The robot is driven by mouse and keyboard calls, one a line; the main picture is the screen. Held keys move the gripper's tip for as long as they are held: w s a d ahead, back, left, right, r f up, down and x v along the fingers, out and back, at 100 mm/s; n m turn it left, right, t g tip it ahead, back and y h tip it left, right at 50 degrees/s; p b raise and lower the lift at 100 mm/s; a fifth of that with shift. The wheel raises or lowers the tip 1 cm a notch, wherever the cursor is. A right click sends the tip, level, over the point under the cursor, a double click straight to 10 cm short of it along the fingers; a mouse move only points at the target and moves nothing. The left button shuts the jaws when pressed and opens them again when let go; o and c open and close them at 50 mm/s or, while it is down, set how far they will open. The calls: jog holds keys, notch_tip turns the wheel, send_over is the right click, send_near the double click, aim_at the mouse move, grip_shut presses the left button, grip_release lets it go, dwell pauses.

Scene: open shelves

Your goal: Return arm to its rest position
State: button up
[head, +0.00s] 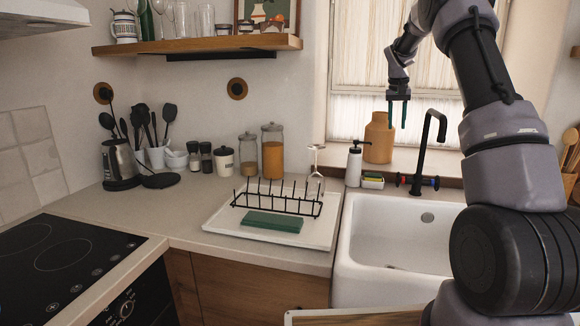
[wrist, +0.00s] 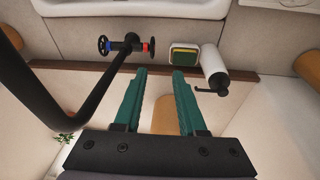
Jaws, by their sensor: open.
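My gripper (head: 398,116) hangs in front of the window, fingers pointing down, in the head view. Its two green fingers are apart with nothing between them, as the wrist view (wrist: 158,72) also shows. In the head view it overlaps the right side of an orange-brown jar (head: 378,140) on the window sill. My arm reaches up from the lower right and bends over at the top, partly cut off by the picture's edge.
A black faucet (head: 425,150) rises beside the white sink (head: 385,225). A soap dispenser (head: 354,165) and a sponge holder (head: 373,182) stand left of it. A drying rack (head: 278,200) sits on a white tray. A wooden shelf (head: 200,46) holds glasses.

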jog(key=s+a+r+t+y, duration=0.1)
jog(key=s+a+r, duration=0.5)
jog(key=s, duration=0.4)
jog(key=s+a+r+t+y, duration=0.1)
jog(key=s+a+r+t, duration=0.15)
jog(key=s+r, duration=0.7)
jog(key=s+a+f, duration=0.1)
jog(key=s+a, duration=0.1)
jog(key=s, duration=0.6)
jog(key=s+a+f+t+y, duration=0.1)
jog(key=s+a+f, duration=0.1)
jog(key=s, duration=0.6)
jog(key=s+a+f+t, duration=0.1)
jog(key=s+a, duration=0.2)
jog(key=s, duration=0.5)
jog(key=shift+s+a+f+y, duration=0.2)
jog(key=shift+s+f+y, duration=0.1)
jog(key=shift+s+f, duration=0.1)
